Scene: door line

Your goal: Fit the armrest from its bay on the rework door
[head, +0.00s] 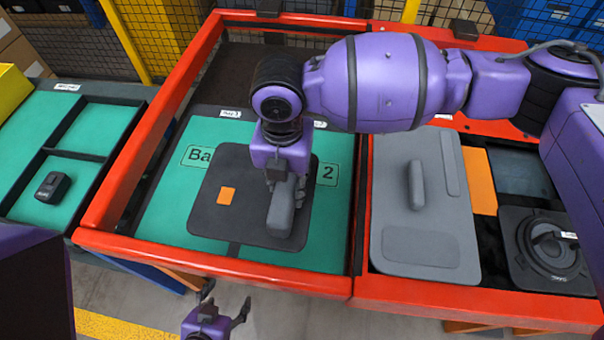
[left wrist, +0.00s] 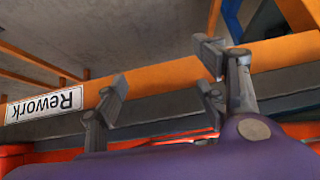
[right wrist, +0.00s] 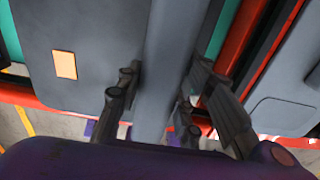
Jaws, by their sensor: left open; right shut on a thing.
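My right gripper (head: 284,181) reaches down from above and is shut on the grey armrest (head: 280,219). The armrest is over a dark grey panel (head: 210,222) with an orange patch; I cannot tell whether it touches the panel. In the right wrist view the armrest (right wrist: 172,60) runs between the fingers, with the panel to its left. My left gripper (head: 222,309) is open and empty, low in front of the red frame.
The dark panel lies on a green surface (head: 165,221) marked with bay labels, within a red frame (head: 215,265). At right, a grey door panel (head: 392,200) bears another armrest-like piece (head: 417,186). A round black speaker-like part (head: 553,248) is beside it. A small black part (head: 53,187) lies far left.

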